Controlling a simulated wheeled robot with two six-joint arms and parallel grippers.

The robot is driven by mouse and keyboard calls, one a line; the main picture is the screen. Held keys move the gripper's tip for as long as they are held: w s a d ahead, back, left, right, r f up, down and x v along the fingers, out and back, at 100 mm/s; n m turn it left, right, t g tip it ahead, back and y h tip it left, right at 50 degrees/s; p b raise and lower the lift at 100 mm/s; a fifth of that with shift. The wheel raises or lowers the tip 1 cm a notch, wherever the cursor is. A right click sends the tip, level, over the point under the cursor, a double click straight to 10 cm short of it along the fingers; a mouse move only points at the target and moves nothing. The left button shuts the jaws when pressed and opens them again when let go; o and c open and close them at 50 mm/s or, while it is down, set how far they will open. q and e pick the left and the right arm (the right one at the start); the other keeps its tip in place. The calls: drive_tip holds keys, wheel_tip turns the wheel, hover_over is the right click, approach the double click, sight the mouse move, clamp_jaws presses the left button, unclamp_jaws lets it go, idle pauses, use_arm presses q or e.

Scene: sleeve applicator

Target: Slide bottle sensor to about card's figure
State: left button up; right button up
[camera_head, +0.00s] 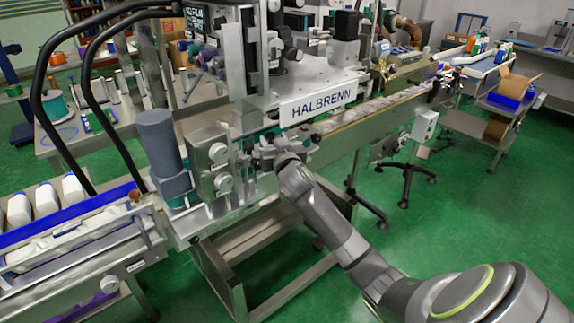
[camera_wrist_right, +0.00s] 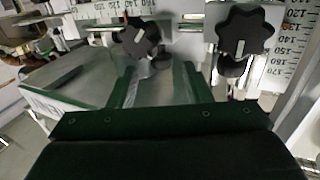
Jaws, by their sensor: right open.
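My right gripper (camera_head: 280,143) reaches to the front of the machine, below the HALBRENN plate. In the right wrist view it is open (camera_wrist_right: 157,78), with nothing seen between its fingers. Just beyond the fingertips is a black lobed knob (camera_wrist_right: 141,38) under a horizontal scale (camera_wrist_right: 105,28). A larger black lobed knob (camera_wrist_right: 245,32) is to the right, beside an upright scale (camera_wrist_right: 285,50) with numbers around 120 to 170. Each scale has a small orange mark. I cannot tell which part is the bottle sensor. No readable card is visible. My left gripper is not in view.
The HALBRENN machine (camera_head: 317,102) stands over a conveyor running from lower left to upper right. White bottles (camera_head: 46,198) stand by a blue rail (camera_head: 70,216) on the left. A grey motor cylinder (camera_head: 158,142) and black hoses are left of my gripper. Green floor (camera_head: 470,210) is open at the right.

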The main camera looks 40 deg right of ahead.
drive_tip(key=b+v, duration=0.1)
drive_tip(key=v, duration=1.4)
drive_tip(key=shift+s+b, duration=0.35)
drive_tip(key=shift+a, duration=0.15)
drive_tip(key=shift+c, duration=0.3)
